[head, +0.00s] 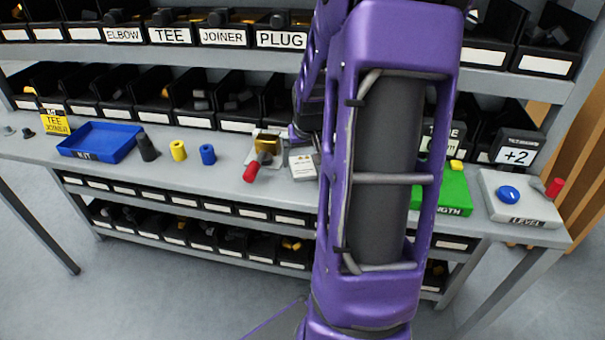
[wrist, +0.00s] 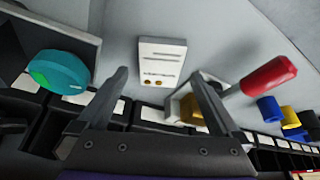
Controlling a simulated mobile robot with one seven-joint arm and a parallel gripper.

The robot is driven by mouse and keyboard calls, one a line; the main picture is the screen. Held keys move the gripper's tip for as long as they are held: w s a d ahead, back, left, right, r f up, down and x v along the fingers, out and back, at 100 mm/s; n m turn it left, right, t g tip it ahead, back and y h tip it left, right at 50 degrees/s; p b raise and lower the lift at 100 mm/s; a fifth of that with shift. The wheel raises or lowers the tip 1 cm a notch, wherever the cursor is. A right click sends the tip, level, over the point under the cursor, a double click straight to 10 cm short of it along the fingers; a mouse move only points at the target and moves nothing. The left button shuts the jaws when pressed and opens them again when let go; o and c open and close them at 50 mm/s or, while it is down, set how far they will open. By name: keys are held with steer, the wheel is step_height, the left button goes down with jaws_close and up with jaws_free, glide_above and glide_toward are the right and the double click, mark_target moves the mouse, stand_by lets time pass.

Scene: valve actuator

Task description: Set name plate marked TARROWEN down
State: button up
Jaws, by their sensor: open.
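A small white plate (wrist: 161,62) with dark printed lines shows between and beyond my finger tips in the wrist view; its lettering is too small to read. It is also in the head view as a white plate (head: 302,165) on the grey bench, just left of my arm and partly hidden. My gripper (wrist: 160,75) is open, one finger on each side of the plate in the picture. I see a gap between each finger and the plate's edges. In the head view my purple arm hides most of the gripper.
A valve with a red handle (wrist: 268,76) sits close to the right finger; it is left of the plate in the head view. A teal knob (wrist: 57,72) is left of the fingers. A blue tray (head: 98,141), green box (head: 455,191) and level box (head: 520,205) stand farther along the bench.

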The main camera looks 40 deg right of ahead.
mark_target(303, 168)
steer(key=b+x, duration=0.1)
steer(key=x, duration=0.2)
steer(key=shift+r, duration=0.15)
steer(key=c, duration=1.5)
